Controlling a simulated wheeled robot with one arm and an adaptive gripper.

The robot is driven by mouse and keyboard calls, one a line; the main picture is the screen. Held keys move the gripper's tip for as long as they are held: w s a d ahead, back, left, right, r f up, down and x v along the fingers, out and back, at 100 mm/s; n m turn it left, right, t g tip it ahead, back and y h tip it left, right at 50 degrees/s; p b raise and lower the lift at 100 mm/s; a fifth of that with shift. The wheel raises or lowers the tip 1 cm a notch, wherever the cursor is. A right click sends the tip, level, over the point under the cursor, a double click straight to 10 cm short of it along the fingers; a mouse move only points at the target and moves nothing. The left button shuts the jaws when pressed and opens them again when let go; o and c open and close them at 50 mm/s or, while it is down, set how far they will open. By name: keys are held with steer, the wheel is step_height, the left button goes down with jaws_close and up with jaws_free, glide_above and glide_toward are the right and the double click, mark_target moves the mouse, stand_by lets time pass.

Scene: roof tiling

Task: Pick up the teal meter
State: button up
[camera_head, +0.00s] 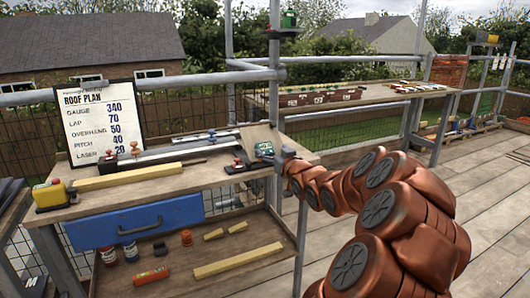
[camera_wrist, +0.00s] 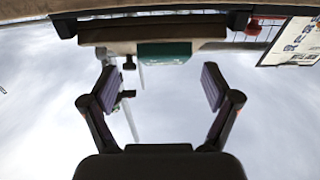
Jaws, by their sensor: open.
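The teal meter (camera_head: 264,149) is at the right end of the upper workbench shelf, by a tilted grey-brown board (camera_head: 258,136). In the wrist view the teal meter (camera_wrist: 165,52) shows beyond the fingertips, roughly centred between them. My gripper (camera_wrist: 158,88) is open, with its two fingers wide apart and nothing between them. In the head view my gripper (camera_head: 280,160) is just right of the meter and partly hidden by my arm. The exact gap to the meter cannot be told.
A roof plan sign (camera_head: 98,122) stands at the back left of the bench. A yellow box (camera_head: 49,195), a wooden strip (camera_head: 127,177) and small stamp-like tools share the shelf. A blue drawer (camera_head: 137,222) hangs below it. A scaffold post (camera_head: 275,75) rises behind the meter.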

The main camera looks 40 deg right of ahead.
mark_target(266, 146)
steer(key=x, duration=0.1)
steer(key=b+x, duration=0.1)
steer(key=x, duration=0.1)
steer(key=shift+w+a+r, duration=0.15)
steer(key=shift+w+r, duration=0.05)
steer(key=shift+w, duration=0.2)
steer(key=shift+w+d+r, duration=0.1)
steer(key=shift+w+d, duration=0.15)
steer(key=shift+w, duration=0.35)
steer(key=shift+c, duration=0.4)
steer(key=c, duration=1.3)
